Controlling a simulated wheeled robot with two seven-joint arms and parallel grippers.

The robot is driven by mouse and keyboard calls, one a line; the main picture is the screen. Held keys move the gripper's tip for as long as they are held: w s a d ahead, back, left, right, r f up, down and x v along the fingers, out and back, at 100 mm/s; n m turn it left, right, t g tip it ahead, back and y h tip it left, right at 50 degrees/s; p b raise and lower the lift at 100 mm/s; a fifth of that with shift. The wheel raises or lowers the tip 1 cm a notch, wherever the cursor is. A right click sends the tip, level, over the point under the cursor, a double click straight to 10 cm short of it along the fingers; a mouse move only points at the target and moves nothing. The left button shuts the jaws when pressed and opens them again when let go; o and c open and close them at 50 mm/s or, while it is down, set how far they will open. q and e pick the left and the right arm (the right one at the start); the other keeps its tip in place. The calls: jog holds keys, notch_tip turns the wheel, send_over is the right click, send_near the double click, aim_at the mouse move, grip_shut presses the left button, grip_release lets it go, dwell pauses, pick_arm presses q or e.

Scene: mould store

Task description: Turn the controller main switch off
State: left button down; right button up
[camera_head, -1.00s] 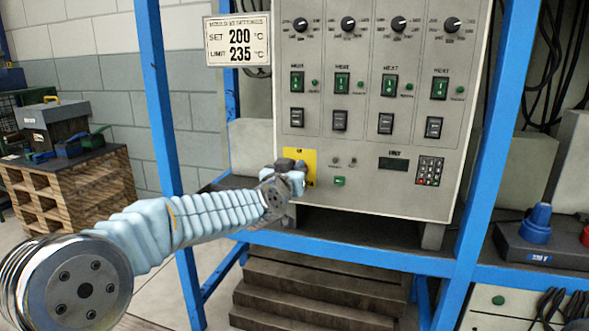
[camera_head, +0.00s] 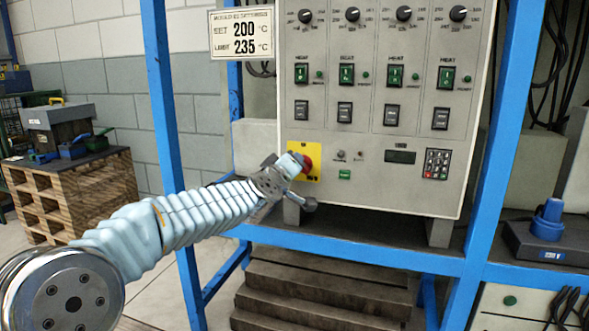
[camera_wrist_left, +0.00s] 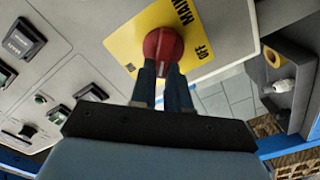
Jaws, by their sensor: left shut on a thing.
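The controller (camera_head: 375,190) is a grey panel cabinet on a blue frame. Its main switch is a red round knob (camera_head: 308,164) on a yellow plate (camera_head: 312,147) at the panel's lower left. In the left wrist view the red knob (camera_wrist_left: 163,46) stands on the yellow plate (camera_wrist_left: 125,42), with "MAIN" and "OFF" lettering to its right. My left gripper (camera_wrist_left: 163,70) is shut on the knob, one finger on each side. In the head view the gripper (camera_head: 299,166) hides part of the knob and plate. My right gripper is not in view.
Rows of dials, green rocker switches (camera_head: 346,75) and black switches (camera_head: 345,112) fill the panel above. A keypad (camera_head: 437,164) sits at lower right. Blue uprights (camera_head: 165,130) flank the cabinet. A temperature sign (camera_head: 241,36) hangs at upper left.

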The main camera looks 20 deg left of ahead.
pick_arm(q)
jog(key=shift+a+f+n+b, duration=0.1)
jog(key=shift+f+n+b, duration=0.15)
jog(key=shift+n+b, duration=0.75)
jog(key=shift+a+f+n+b, duration=0.15)
jog(key=shift+f+n, duration=0.1)
jog(key=shift+n, duration=1.5)
jog(key=shift+a+f+n+b, duration=0.1)
jog(key=shift+f+n+b, duration=0.15)
jog(key=shift+n+b, duration=0.75)
jog(key=shift+d+n+p, duration=0.1)
jog(key=shift+n+p, duration=0.25)
jog(key=shift+n, duration=0.2)
jog(key=c, duration=1.1)
grip_release()
jog(key=s, duration=1.3)
jog(key=shift+s+a, duration=0.25)
jog(key=shift+s, duration=0.15)
